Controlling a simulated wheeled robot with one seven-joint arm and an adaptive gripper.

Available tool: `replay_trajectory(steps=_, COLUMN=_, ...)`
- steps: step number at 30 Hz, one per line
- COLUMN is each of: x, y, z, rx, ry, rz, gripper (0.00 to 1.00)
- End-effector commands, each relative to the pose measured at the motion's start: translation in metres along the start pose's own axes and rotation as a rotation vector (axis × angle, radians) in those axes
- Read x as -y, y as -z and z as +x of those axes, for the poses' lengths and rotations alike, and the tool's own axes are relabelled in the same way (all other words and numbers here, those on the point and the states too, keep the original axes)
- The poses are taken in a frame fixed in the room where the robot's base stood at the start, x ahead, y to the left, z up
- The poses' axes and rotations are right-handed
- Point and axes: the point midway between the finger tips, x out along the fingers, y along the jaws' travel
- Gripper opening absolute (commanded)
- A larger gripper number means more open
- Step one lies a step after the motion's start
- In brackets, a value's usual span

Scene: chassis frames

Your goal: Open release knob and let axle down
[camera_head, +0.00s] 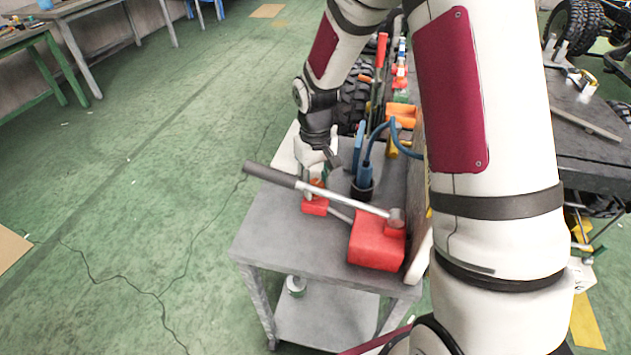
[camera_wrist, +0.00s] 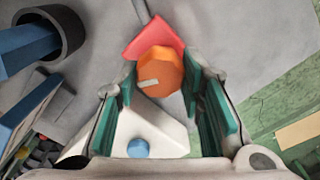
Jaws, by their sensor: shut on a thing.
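The release knob (camera_wrist: 160,72) is orange and faceted, with a pale mark on its face. It sits on a small red block (camera_wrist: 150,38), which also shows in the head view (camera_head: 314,206) on the grey cart. My gripper (camera_wrist: 160,90) points down with its green pads on either side of the knob, shut on it. In the head view my gripper (camera_head: 320,172) is above the red block, and the knob is mostly hidden. A red pump body (camera_head: 376,242) with a long dark-gripped lever (camera_head: 270,175) stands at the cart's near end. I cannot make out the axle.
The lever passes close beside my gripper. A dark cup (camera_head: 361,188) with blue-handled tools stands to its right. A white block with a blue button (camera_wrist: 138,148) lies near the knob. A wheeled chassis (camera_head: 575,25) is at the top right. The floor left is clear.

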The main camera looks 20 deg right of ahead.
Motion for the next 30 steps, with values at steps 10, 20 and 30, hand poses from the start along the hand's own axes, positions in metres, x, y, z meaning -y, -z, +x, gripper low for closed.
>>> replay_trajectory(steps=10, x=0.000, y=0.000, z=0.000, rx=0.000, ry=0.000, rz=-0.002, gripper=0.07)
replay_trajectory(steps=20, x=0.000, y=0.000, z=0.000, rx=0.000, ry=0.000, rz=-0.002, gripper=0.55)
replay_trajectory(steps=30, x=0.000, y=0.001, z=-0.029, rx=-0.004, ry=-0.001, rz=-0.001, gripper=0.55)
